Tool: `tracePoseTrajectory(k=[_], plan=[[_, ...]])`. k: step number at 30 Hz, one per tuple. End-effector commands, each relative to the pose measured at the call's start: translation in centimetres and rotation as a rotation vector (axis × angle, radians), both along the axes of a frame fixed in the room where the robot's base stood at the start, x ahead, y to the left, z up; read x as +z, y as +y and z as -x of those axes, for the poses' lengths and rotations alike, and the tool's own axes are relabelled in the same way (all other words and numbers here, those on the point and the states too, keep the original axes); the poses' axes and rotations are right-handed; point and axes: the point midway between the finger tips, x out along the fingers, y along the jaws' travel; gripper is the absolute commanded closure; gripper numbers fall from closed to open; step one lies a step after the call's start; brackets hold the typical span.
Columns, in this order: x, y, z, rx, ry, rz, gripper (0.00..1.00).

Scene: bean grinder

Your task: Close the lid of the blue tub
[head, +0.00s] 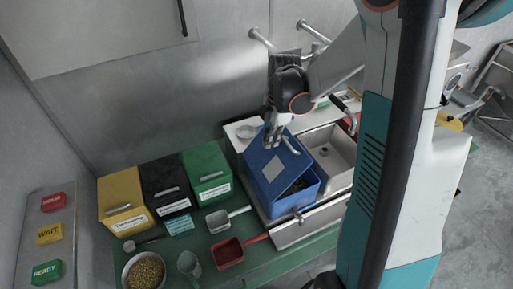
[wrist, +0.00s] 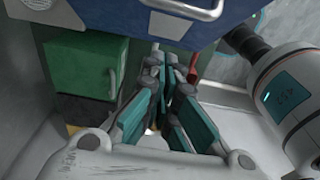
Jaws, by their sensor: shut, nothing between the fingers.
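The blue tub (head: 295,205) stands at the counter's edge beside the sink. Its blue lid (head: 264,164), with a grey label, is tilted and partly open, leaving a dark gap at the right front. My gripper (head: 270,140) is at the lid's raised upper edge in the head view; I cannot tell whether it touches. In the wrist view, my gripper's fingers (wrist: 165,88) are together and empty. A blue surface (wrist: 100,12) with a pale label and metal handle spans the top there, just beyond the fingertips. The tub's inside is mostly hidden.
Yellow (head: 120,193), black (head: 166,183) and green (head: 206,168) bins stand left of the tub. A grey scoop (head: 223,218), a red scoop (head: 230,252) and a bowl of beans (head: 145,271) lie in front. A sink (head: 330,155) is at right.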

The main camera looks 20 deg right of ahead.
Motion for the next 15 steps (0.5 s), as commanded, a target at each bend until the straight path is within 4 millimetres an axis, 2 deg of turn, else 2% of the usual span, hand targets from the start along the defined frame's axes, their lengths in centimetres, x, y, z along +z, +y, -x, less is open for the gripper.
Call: tracePoseTrajectory(k=[3,8,15], plan=[[-1.1,-2.7,0.0,-0.005,0.001,0.001,1.0],[-2.4,-5.9,0.0,-0.005,0.002,0.001,1.0],[-5.2,-10.1,0.0,-0.003,0.001,0.001,1.0]])
